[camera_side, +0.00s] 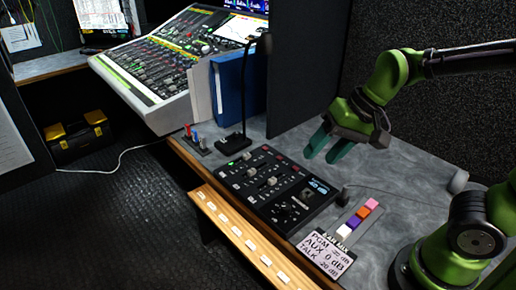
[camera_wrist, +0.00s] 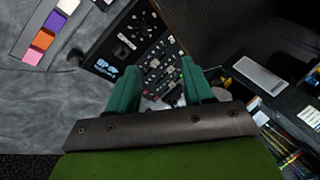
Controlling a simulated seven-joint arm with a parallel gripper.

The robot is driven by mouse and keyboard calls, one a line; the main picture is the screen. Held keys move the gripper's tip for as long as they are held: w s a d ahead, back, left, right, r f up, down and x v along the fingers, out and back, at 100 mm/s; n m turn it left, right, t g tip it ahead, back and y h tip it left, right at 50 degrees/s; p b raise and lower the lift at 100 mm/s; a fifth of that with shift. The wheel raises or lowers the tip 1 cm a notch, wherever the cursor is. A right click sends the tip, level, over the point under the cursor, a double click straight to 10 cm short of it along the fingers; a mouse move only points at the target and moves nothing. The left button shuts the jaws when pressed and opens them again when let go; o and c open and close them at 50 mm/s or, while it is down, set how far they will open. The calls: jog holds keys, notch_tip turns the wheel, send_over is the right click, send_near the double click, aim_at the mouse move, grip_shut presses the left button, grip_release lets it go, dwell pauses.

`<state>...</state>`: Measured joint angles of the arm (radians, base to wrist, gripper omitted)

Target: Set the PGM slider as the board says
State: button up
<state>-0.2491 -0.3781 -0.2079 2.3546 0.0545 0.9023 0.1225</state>
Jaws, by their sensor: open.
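The black control panel (camera_side: 303,200) lies on the grey desk with several grey knobs, a green light and a small blue-lit display; it also shows in the wrist view (camera_wrist: 103,47). I cannot tell which knob is the PGM slider. The white board (camera_side: 326,254) lies in front of the panel's near end. It lists PGM, AUX and TALK; AUX reads 0 dB, TALK seems to read -20 dB, and the PGM number is too small to be sure of. My gripper (camera_side: 324,153) is open and empty, its green fingers pointing down above the desk, behind and apart from the panel.
A strip of coloured blocks (camera_side: 360,218) lies beside the board. A gooseneck microphone (camera_side: 243,97) and a blue binder (camera_side: 229,88) stand beyond the panel. A large mixing console (camera_side: 160,62) is further back. A dark partition rises behind the panel. A wooden ledge (camera_side: 222,230) runs along the front.

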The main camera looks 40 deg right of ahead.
jog(key=w+f+m+g, duration=0.1)
jog(key=w+f+m, duration=0.4)
jog(key=w+m, duration=0.35)
jog(key=m+t+h, duration=0.1)
jog(key=m+h, duration=0.2)
jog(key=m, duration=1.9)
send_near(247, 155)
jog(key=x, duration=0.8)
grip_shut()
